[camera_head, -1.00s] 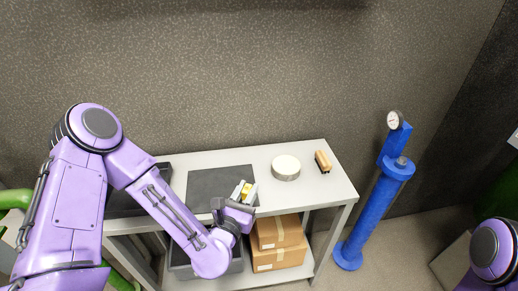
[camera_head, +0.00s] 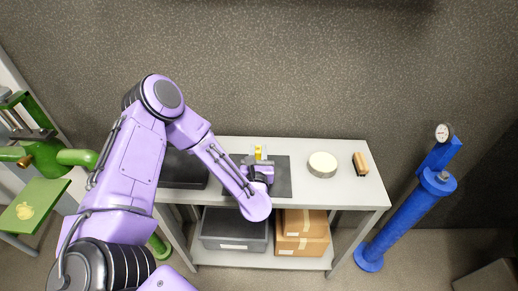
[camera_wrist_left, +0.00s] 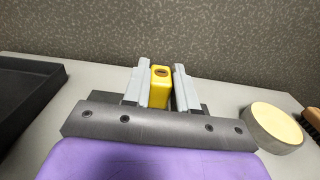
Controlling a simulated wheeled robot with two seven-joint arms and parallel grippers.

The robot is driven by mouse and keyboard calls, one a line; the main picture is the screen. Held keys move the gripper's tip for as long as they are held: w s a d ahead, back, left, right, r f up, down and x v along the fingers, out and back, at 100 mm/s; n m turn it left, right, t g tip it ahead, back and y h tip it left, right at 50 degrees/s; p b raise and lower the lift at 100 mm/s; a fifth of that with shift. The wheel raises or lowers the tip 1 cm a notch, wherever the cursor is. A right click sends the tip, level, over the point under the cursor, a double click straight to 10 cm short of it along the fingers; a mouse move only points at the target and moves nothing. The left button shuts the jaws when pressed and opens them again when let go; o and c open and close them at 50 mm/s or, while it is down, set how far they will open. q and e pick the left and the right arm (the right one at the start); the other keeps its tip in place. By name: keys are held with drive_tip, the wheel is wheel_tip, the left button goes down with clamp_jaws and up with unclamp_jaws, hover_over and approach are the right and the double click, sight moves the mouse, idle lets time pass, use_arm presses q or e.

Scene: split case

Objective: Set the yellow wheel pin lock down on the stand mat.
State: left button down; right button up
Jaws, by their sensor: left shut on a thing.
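The yellow wheel pin lock (camera_head: 258,152) is between the fingers of my left gripper (camera_head: 258,156), over the dark stand mat (camera_head: 281,178) on the white table. In the left wrist view the yellow lock (camera_wrist_left: 160,86) stands upright, with a dark opening in its top, and my left gripper (camera_wrist_left: 159,82) is shut on it. The lock's lower end is hidden behind the gripper body, so I cannot tell whether it touches the mat. My right gripper is out of view.
A round cream-topped tin (camera_head: 322,165) and a wooden brush (camera_head: 360,164) lie right of the mat. A black tray (camera_head: 185,168) is left of it. Cardboard boxes (camera_head: 302,235) and a grey bin (camera_head: 235,229) fill the lower shelf. A blue column (camera_head: 405,220) stands at right.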

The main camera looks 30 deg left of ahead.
use_arm(q)
drive_tip(key=shift+f+b, duration=0.4)
drive_tip(key=shift+f, duration=0.7)
drive_tip(key=shift+f+b, duration=0.6)
drive_tip(key=c, duration=0.8)
unclamp_jaws()
